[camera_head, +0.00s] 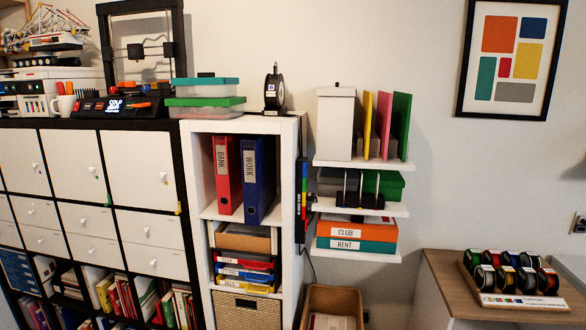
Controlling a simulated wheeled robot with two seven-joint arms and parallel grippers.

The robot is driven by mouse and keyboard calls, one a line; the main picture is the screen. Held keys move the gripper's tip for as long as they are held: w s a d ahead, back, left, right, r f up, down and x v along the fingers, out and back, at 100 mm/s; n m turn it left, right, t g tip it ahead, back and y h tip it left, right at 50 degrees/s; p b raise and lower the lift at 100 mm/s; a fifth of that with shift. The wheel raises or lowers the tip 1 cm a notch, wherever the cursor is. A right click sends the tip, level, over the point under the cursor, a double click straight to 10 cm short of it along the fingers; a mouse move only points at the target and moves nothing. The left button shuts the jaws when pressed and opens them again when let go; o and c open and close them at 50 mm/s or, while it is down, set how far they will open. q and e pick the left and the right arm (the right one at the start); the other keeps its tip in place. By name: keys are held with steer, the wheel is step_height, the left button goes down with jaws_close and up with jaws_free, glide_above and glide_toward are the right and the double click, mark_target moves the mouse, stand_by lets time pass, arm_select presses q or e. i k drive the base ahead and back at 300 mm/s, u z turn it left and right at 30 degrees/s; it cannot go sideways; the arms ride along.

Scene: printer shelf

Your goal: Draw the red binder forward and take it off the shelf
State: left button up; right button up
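The red binder (227,175) stands upright in the upper compartment of the white shelf unit (197,190). Its spine faces out and carries a white label reading BANK. A blue binder (257,178) labelled WORK stands close beside it on the right. The red binder's left side is near the compartment's left wall. Neither of my grippers shows in the head view.
Below the binders are stacked trays (243,262) and a wicker basket (238,305). Plastic boxes (205,104) and a black device (274,88) sit on top. Wall shelves (360,206) hold boxes and folders at right. A brown bin (333,299) stands on the floor.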

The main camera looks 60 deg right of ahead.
mark_target(226, 145)
steer(key=z, duration=1)
steer(key=i, duration=0.85)
steer(key=z, duration=0.35)
steer(key=k, duration=0.65)
steer(key=u, duration=0.55)
steer(key=i, duration=1.3)
steer(key=z, duration=0.8)
